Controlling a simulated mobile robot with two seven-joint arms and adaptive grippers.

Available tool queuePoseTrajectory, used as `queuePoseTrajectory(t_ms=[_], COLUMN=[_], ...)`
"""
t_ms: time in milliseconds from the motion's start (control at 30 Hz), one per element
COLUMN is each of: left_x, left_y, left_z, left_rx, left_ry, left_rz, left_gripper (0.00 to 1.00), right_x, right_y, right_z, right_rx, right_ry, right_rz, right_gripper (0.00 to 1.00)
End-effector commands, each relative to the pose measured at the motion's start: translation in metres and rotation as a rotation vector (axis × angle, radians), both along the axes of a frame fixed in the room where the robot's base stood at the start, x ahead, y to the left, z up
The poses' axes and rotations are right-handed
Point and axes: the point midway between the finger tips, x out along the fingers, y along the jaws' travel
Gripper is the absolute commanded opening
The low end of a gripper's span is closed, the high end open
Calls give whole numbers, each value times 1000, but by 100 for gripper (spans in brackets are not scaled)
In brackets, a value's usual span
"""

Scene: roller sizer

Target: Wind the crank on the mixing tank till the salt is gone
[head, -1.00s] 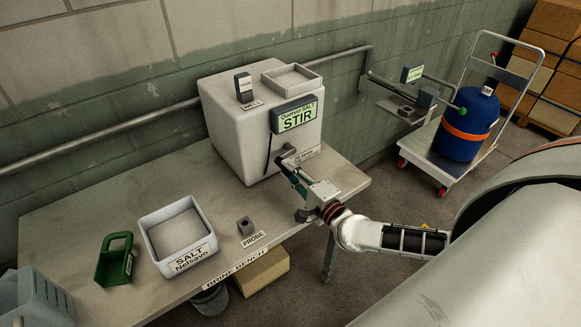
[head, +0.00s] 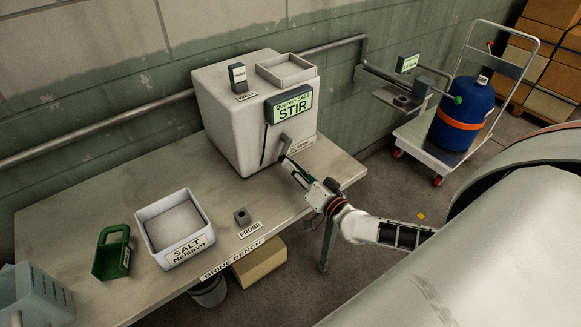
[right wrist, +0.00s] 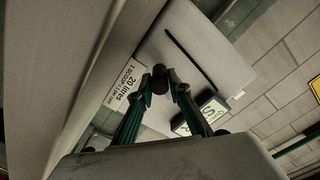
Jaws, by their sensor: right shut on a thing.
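The white mixing tank (head: 222,125) stands on the bench. Its green display (head: 291,107) reads STIR, with a smaller line above ending in SALT. The crank (head: 286,143) is on the tank's front, low and right of the dark slot. My right gripper (head: 287,160) reaches it from the front right. In the right wrist view, my right gripper (right wrist: 161,84) is shut on the crank's dark round knob (right wrist: 159,76), between the fingertips. The tank's inside is hidden, so I cannot see its salt. My left gripper is not in view.
On the bench (head: 100,195) are a salt box (head: 188,253), a green scoop (head: 111,261), a probe block (head: 241,215) and a clear container (head: 30,300). A trolley (head: 428,148) with a blue drum (head: 461,112) stands right. The bench middle is fairly clear.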

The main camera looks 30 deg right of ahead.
Motion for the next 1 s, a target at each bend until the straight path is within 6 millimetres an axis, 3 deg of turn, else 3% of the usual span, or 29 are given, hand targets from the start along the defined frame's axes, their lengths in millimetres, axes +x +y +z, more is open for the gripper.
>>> queuePoseTrajectory(t_ms=[500,1000], left_x=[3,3], left_y=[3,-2], left_z=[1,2], left_rx=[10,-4], left_ry=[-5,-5], left_rz=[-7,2], left_gripper=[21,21], right_x=[1,2], right_y=[-21,-27], right_z=[-8,-8], right_rx=[-405,-527], right_ry=[-30,-40], right_rz=[-1,1], right_gripper=[0,0])
